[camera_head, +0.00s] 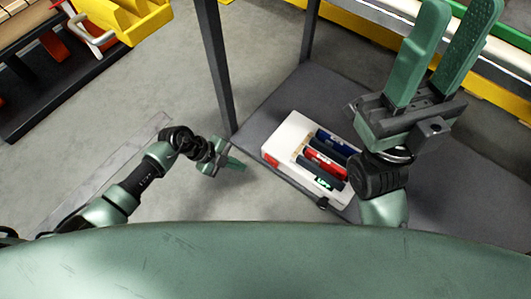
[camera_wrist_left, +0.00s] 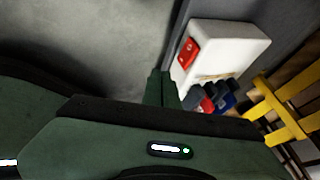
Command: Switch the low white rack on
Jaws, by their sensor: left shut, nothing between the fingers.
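The low white rack (camera_head: 286,137) stands on a dark grey shelf, holding a few dark blue and red items. It also shows in the left wrist view (camera_wrist_left: 235,43). A red switch (camera_head: 271,159) is on its left end; in the left wrist view the switch (camera_wrist_left: 187,53) has a small pale mark, and I cannot tell its position. My left gripper (camera_head: 234,164) is shut and empty, left of the rack and apart from the switch. Its fingertips (camera_wrist_left: 162,75) show below and left of the switch in the wrist view. My right gripper (camera_head: 446,45) is open and empty, raised right of the rack.
The dark shelf (camera_head: 265,117) has a dark upright post (camera_head: 215,70) at its left corner. A yellow bin (camera_head: 128,15) is at the top left. A yellow rail (camera_head: 365,42) runs behind the shelf. Grey floor left of the shelf is mostly clear.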

